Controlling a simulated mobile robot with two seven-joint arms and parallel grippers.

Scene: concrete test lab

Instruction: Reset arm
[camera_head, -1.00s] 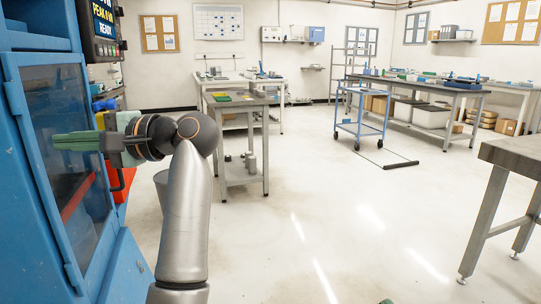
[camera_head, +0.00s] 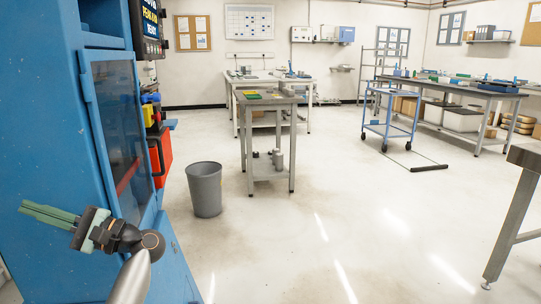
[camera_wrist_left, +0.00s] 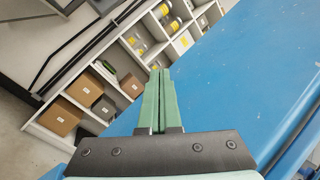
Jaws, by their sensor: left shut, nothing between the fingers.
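My left gripper (camera_head: 48,214) is at the lower left of the head view, in front of the blue machine cabinet (camera_head: 178,262). Its green fingers are shut together with nothing between them and point left. In the left wrist view the gripper (camera_wrist_left: 160,75) shows its two fingers side by side, with the cabinet's blue surface (camera_wrist_left: 235,75) to their right. My right gripper is not in view.
The cabinet's windowed door (camera_head: 121,135) is beside my left arm. A grey bin (camera_head: 205,190) stands on the floor. A small grey table (camera_head: 270,175) stands behind it, and a blue cart (camera_head: 388,125) further right. A workbench (camera_head: 525,155) edges in at right. The middle floor is clear.

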